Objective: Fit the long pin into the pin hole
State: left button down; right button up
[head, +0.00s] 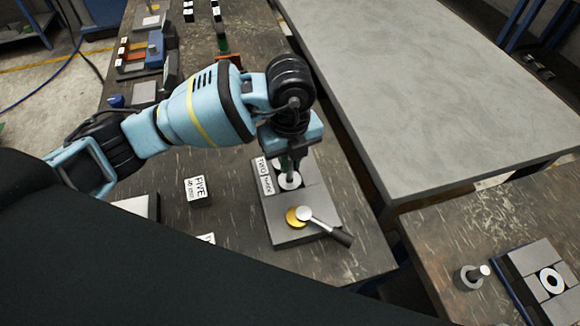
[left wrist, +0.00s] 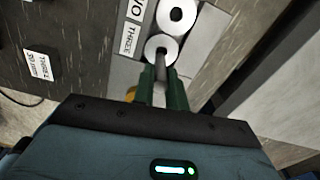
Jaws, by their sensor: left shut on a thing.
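My left gripper (head: 288,163) points down over the grey fixture block (head: 280,234) in the head view. Its green fingers (left wrist: 163,90) are shut on a slim grey pin (left wrist: 160,63) in the left wrist view. The pin's far end lies over the dark hole of the nearer white ring (left wrist: 151,47). I cannot tell whether it is inside the hole or just above it. This ring also shows under the fingers in the head view (head: 290,182). A second white ring (left wrist: 177,15) with an open dark hole lies beyond it. My right gripper is out of view.
A gold disc (head: 292,217) and a pale-headed part with a dark handle (head: 328,228) lie at the block's near end. A labelled dark cube (head: 198,192) stands left. Another ringed block (head: 537,285) and a peg (head: 471,276) stand right. A large grey table (head: 430,90) lies beyond.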

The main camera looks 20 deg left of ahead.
aim_at(290, 170)
pick_arm(q)
jog(key=shift+w+f, duration=0.2)
jog(key=shift+f, duration=1.55)
jog(key=shift+f, duration=0.15)
jog(key=c, duration=1.4)
grip_release()
notch_tip(290, 170, up, 12)
jog(key=shift+r+p, duration=0.15)
jog(key=shift+p, duration=0.3)
jog(key=shift+s, duration=0.1)
